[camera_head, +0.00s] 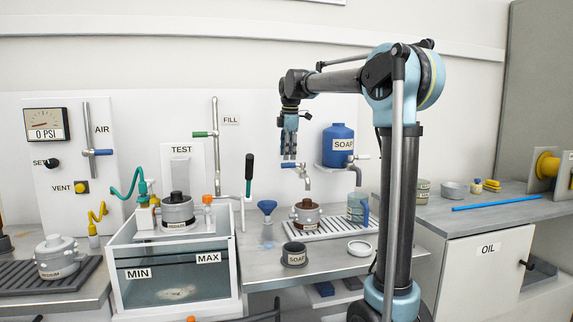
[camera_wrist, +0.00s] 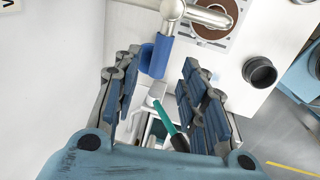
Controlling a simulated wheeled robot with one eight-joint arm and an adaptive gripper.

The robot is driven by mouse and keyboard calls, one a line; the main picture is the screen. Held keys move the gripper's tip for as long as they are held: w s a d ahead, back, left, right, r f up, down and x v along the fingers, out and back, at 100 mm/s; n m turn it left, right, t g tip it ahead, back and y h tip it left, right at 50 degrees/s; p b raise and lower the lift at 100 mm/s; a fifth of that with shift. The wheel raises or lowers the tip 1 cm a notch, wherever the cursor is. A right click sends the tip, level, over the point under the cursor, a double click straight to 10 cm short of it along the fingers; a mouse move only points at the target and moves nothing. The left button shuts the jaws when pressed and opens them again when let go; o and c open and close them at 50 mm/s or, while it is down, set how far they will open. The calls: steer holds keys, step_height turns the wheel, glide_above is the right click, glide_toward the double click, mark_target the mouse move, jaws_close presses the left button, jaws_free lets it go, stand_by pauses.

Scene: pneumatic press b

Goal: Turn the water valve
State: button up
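The tap with a blue lever handle (camera_head: 288,165), which looks like the water valve, sticks out from the wall above the drain rack. Its metal spout (camera_head: 307,182) bends down over the rack. My gripper (camera_head: 289,153) points down just above the blue handle, fingers apart. In the wrist view, the blue handle (camera_wrist: 158,55) lies ahead in the gap between the spread fingertips of my gripper (camera_wrist: 161,65). Nothing is held. I cannot tell whether a finger touches the handle.
A blue soap tank (camera_head: 338,146) with its own tap stands close right. A black-and-green lever (camera_head: 249,172) rises at the left; its green part shows below the blue handle in the wrist view (camera_wrist: 162,115). A brown-topped pot (camera_head: 306,213) sits under the spout.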

mark_target(292, 167)
steer(key=shift+w+a+f, duration=0.1)
steer(key=shift+w+f, duration=0.1)
steer(key=shift+f, duration=0.9)
steer(key=shift+w+f, duration=0.2)
steer(key=shift+f, duration=0.85)
